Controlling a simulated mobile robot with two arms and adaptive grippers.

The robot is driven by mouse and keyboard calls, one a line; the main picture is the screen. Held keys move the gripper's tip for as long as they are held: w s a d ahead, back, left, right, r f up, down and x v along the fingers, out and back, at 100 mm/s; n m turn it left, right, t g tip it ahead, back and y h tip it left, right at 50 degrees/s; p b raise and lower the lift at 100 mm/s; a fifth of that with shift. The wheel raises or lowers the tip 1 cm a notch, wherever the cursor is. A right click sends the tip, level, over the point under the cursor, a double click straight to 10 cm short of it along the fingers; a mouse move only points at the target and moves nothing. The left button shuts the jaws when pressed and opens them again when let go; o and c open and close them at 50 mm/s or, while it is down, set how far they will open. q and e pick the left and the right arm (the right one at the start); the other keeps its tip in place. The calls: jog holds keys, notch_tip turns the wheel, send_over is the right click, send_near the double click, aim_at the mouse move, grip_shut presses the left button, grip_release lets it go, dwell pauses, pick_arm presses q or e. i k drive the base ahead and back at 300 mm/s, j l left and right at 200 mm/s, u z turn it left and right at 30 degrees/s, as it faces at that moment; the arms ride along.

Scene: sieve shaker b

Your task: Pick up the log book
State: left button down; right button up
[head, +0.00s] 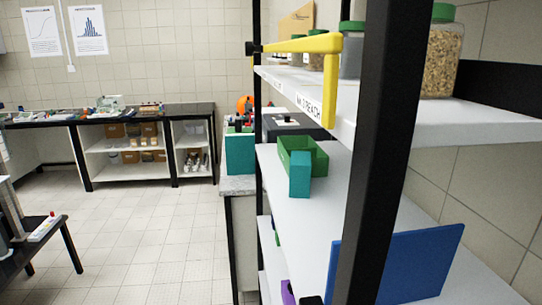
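I cannot tell for sure which item is the log book. A blue flat-sided item (420,262) stands on the lower right of the shelf rack, partly hidden by a black post. A teal upright block (300,175) stands on the middle shelf, in front of a green open bin (310,150). Another teal upright item (239,153) stands on the counter behind the rack. Neither of my grippers can be made out. A small dark shape at the bottom edge is too cut off to identify.
The rack's black post (375,150) rises close in front, with a yellow bar (295,45) at the upper shelf (440,128). Jars stand on that shelf. A dark low table (40,250) is at left. Open tiled floor (150,230) lies between it and the rack. Benches line the back wall.

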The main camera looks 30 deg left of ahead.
aim_at(239, 148)
jog(key=j, duration=0.7)
jog(key=k+j, duration=0.1)
jog(key=j, duration=0.65)
jog(key=i+j, duration=0.2)
jog(key=j, duration=0.2)
jog(key=i+j, duration=0.2)
jog(key=j, duration=0.25)
jog(key=i+j, duration=0.2)
jog(key=j, duration=0.2)
jog(key=i+j, duration=0.2)
jog(key=j, duration=0.25)
jog(key=i+j, duration=0.25)
jog(key=j, duration=0.15)
